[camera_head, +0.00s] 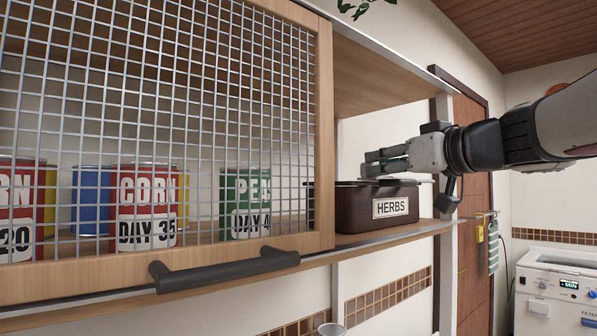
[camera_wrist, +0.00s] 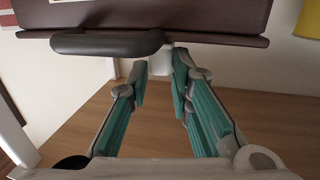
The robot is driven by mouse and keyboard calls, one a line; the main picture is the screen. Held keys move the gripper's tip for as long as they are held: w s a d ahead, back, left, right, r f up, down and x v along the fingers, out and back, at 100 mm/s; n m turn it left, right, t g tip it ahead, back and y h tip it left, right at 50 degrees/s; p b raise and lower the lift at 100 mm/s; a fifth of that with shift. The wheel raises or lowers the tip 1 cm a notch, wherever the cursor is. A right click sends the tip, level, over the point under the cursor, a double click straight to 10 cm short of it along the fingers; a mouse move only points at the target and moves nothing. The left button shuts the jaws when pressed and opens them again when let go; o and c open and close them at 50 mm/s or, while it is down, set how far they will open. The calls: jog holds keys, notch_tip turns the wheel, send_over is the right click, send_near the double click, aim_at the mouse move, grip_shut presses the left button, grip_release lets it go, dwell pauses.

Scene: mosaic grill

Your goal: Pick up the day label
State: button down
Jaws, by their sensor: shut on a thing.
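In the wrist view the fingers of my gripper (camera_wrist: 160,65) come together near a dark rounded bar (camera_wrist: 107,42) beside the box's rim (camera_wrist: 225,40). What they grip is small and unclear.
The mesh door (camera_head: 323,150) with its dark handle (camera_head: 225,265) covers the left of the shelf. The shelf edge (camera_head: 395,233) runs beneath the box. A wooden door (camera_head: 472,180) and a white appliance (camera_head: 553,290) stand at the right.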

jog(key=shift+s, duration=0.15)
jog(key=c, duration=1.4)
grip_release()
jog(key=shift+o, duration=0.2)
jog(key=v, duration=1.2)
jog(key=shift+o, duration=0.6)
